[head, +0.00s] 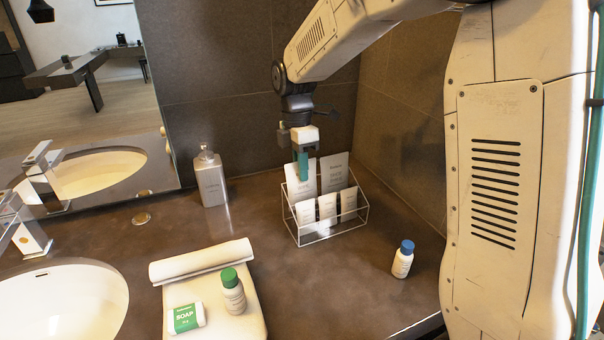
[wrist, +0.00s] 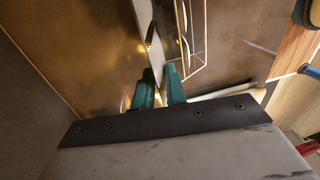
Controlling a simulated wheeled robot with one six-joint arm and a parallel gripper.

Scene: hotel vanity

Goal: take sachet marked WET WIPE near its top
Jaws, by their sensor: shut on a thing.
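A tall white sachet (head: 296,188) stands at the back left of a white wire rack (head: 330,237). Its print is too small to read, and my gripper covers part of its face. My gripper (head: 304,178) points down at its upper part, with green fingers shut on it. In the wrist view, the fingers (wrist: 160,88) close on the thin edge of the white sachet (wrist: 155,52). A second tall sachet (head: 334,174) stands at the back right of the rack, and several small sachets (head: 327,207) stand in front.
A soap dispenser (head: 211,180) stands left of the rack. A blue-capped bottle (head: 402,262) stands to the right. A folded towel (head: 215,262) holds a green-capped bottle (head: 233,295) and a soap box (head: 186,318). The sink (head: 65,305) is at left; walls rise close behind the rack.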

